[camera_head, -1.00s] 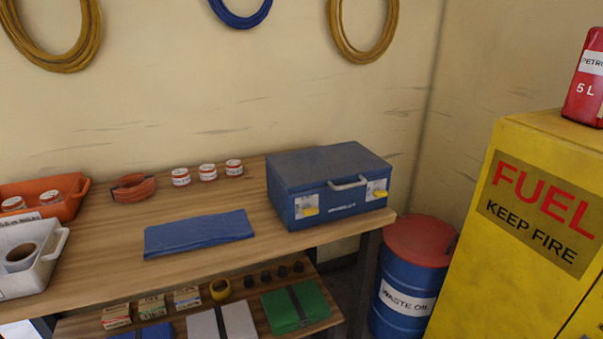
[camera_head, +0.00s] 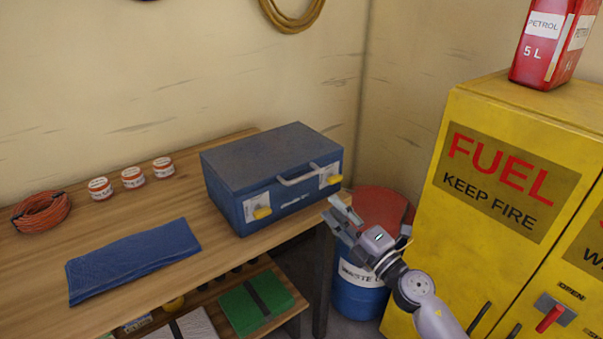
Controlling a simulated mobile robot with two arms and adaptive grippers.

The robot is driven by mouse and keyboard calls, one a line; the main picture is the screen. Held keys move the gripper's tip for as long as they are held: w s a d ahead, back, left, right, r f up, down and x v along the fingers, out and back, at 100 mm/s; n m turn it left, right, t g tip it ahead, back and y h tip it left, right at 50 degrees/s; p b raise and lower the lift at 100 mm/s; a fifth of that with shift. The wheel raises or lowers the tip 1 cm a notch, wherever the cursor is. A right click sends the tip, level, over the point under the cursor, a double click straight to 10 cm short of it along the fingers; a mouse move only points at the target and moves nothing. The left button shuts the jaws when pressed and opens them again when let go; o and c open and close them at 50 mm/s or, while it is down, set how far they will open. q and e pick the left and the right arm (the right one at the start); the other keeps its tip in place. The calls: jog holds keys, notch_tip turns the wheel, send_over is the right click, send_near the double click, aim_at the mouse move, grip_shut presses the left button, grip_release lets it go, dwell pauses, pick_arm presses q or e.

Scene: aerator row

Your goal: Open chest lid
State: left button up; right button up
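The blue chest (camera_head: 273,178) stands on the right end of the wooden workbench, its lid (camera_head: 270,152) closed. Its front carries a pale handle (camera_head: 311,174) and two yellow latches, a left one (camera_head: 262,213) and a right one (camera_head: 334,180). My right gripper (camera_head: 340,212) is in front of and just below the chest's right front corner, near the right latch, and looks apart from the chest. Its fingers are spread, with nothing seen between them. My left gripper is out of the picture.
A folded blue cloth (camera_head: 134,258), several red-and-white tins (camera_head: 132,177) and an orange coil (camera_head: 41,211) lie on the workbench (camera_head: 222,253). A blue waste oil drum (camera_head: 357,291) stands behind my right gripper. The yellow fuel cabinet (camera_head: 480,255) bounds the right side.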

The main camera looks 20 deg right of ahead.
aim_at(304, 176)
jog(key=p+x, duration=0.1)
jog(key=x, duration=1.1)
jog(key=shift+w, duration=0.25)
jog(key=shift+c, duration=0.4)
grip_shut()
